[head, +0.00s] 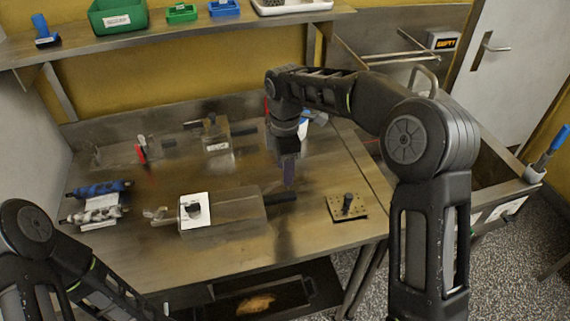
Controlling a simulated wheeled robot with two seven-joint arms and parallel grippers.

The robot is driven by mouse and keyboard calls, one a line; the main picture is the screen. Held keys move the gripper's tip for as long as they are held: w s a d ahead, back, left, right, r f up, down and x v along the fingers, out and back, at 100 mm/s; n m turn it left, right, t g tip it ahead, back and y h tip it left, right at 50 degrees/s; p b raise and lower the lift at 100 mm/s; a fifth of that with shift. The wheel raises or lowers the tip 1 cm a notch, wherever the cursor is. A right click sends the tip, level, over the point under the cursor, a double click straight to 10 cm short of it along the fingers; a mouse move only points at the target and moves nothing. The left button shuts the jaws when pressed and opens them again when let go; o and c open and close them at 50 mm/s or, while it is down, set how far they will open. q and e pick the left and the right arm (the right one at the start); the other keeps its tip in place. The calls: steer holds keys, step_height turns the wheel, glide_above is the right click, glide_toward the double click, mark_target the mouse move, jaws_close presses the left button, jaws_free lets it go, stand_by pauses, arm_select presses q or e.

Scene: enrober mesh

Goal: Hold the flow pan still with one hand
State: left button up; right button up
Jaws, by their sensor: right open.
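I cannot tell for sure which thing is the flow pan. A box-shaped metal piece (238,211) with a white label, a black knob and a dark bar at its right end lies at the front middle of the steel bench. A smaller metal block (216,140) with a label and a dark bar stands behind it. My right gripper (288,183) points down beside the dark bar, behind and right of the front piece. It is open, with nothing seen between its fingers; its fingertips are small and blurred. My left arm enters at lower left; its gripper is out of view.
A perforated plate (340,213) with a black knob lies at the bench's right front. A blue roller (98,189) and a silver spiral roller (95,214) lie at left. A shelf (170,38) with bins runs above the back. A sink (490,171) adjoins at right.

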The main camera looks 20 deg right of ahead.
mark_target(285, 194)
step_height(285, 194, down, 11)
stand_by(0.4)
steer(key=shift+c, duration=0.4)
jaws_close()
stand_by(1.5)
